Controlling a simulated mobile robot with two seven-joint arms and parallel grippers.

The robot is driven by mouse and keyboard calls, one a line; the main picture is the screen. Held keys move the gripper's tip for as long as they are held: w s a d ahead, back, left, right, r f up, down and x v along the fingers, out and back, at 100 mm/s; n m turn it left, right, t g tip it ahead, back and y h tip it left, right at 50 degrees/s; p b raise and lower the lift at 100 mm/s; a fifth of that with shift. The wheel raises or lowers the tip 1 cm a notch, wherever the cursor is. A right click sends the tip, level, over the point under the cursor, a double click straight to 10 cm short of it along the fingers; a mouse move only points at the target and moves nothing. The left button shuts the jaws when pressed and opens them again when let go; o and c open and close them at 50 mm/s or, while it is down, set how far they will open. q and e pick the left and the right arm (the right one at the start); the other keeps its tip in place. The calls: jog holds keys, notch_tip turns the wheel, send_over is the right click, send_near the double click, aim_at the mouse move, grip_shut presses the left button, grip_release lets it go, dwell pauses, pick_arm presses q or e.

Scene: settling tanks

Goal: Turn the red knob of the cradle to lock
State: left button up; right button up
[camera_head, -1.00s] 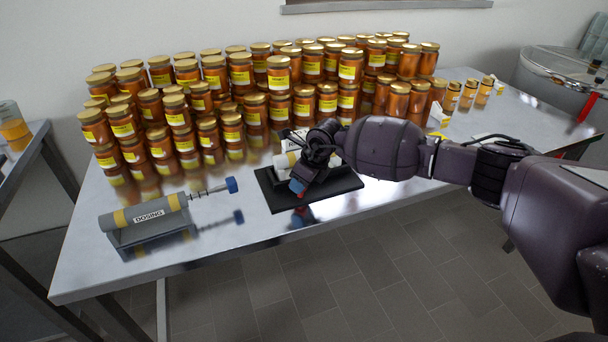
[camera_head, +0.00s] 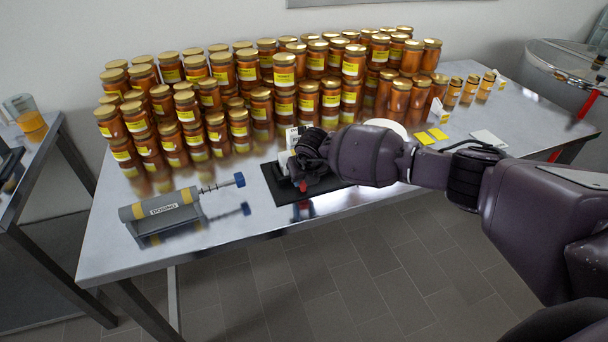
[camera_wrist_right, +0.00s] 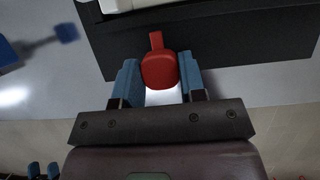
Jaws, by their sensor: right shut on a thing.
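The red knob (camera_wrist_right: 160,68) sits between the blue fingers of my right gripper (camera_wrist_right: 159,78) in the right wrist view, with its narrow tab pointing up in the picture, toward the cradle. My right gripper is shut on it. In the head view my right gripper (camera_head: 304,172) reaches over the cradle from the right and hides much of it. The white cradle (camera_head: 285,159) stands on a black base plate (camera_head: 272,186); the base also shows in the wrist view (camera_wrist_right: 245,40). Two separated blue fingertips of my left gripper (camera_wrist_right: 43,171) show at the lower left there, empty.
A grey dosing cylinder (camera_head: 165,209) with a blue-ended rod lies on its stand to the left. Many honey jars (camera_head: 240,90) are stacked behind the cradle. The steel table's front edge is just before the base.

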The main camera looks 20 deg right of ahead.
dwell(0.5)
jog(key=o, duration=0.9)
jog(key=shift+r, duration=0.1)
jog(key=v, duration=1)
jog(key=shift+s+r, duration=0.1)
jog(key=shift+r, duration=0.2)
